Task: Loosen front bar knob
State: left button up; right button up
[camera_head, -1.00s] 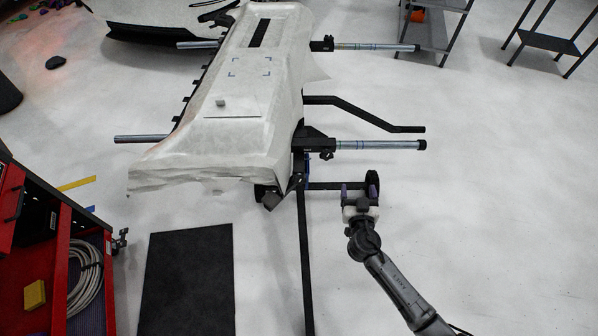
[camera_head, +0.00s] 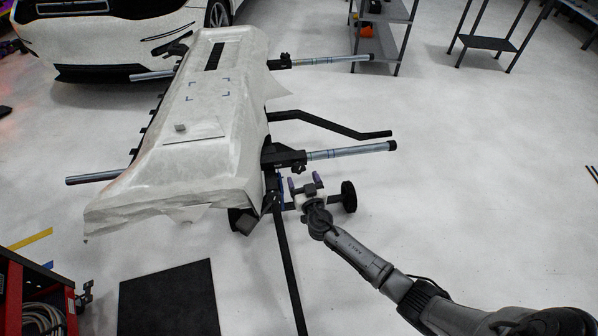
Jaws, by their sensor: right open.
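The nearer metal bar (camera_head: 350,152) sticks out to the right from a black clamp bracket (camera_head: 284,157) on the stand. A small dark knob (camera_head: 299,167) shows at the underside of the clamp where the bar enters it. My right gripper (camera_head: 305,183) is open and empty, with its two purple-grey fingers pointing up the picture just below the knob. A small gap seems to lie between fingertips and knob, but the exact distance is hard to tell. My left gripper is out of the picture.
A white-wrapped bumper (camera_head: 195,125) covers the stand. The far bar (camera_head: 330,61) and a bent black arm (camera_head: 335,125) also stick out right. A stand wheel (camera_head: 348,196) is right of my gripper.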

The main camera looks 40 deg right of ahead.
aim_at(299, 171)
jog(key=shift+b+x, duration=0.35)
jog(key=shift+x, duration=1.85)
jog(key=shift+c, duration=0.4)
jog(key=c, duration=0.8)
